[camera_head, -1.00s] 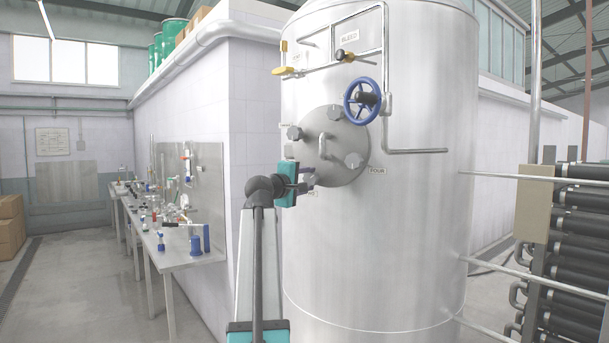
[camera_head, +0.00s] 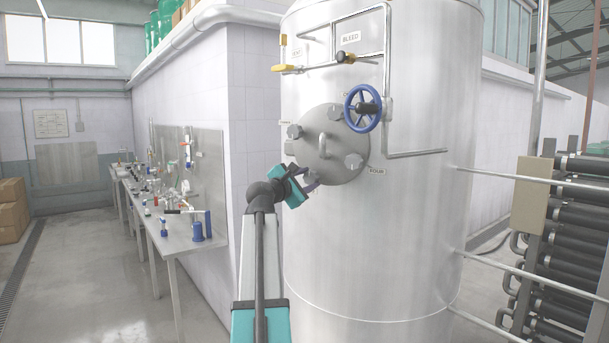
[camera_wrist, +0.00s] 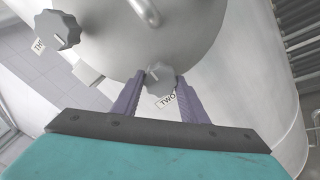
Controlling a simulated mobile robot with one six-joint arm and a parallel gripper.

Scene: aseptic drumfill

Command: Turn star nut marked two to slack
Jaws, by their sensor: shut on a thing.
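The star nut marked two (camera_wrist: 159,78) is a grey lobed knob at the lower rim of the round steel manway cover (camera_head: 338,163). Its label TWO (camera_wrist: 166,101) shows just below it in the wrist view. My gripper (camera_wrist: 160,88) has its purple fingers on either side of this nut and is shut on it. In the head view my gripper (camera_head: 305,180) reaches the cover's lower left, tilted, and hides the nut there. The cover's handle (camera_wrist: 145,10) is above the nut.
Another star nut (camera_wrist: 58,30) sits left in the wrist view. A bench (camera_head: 190,245) stands left; floor between is clear.

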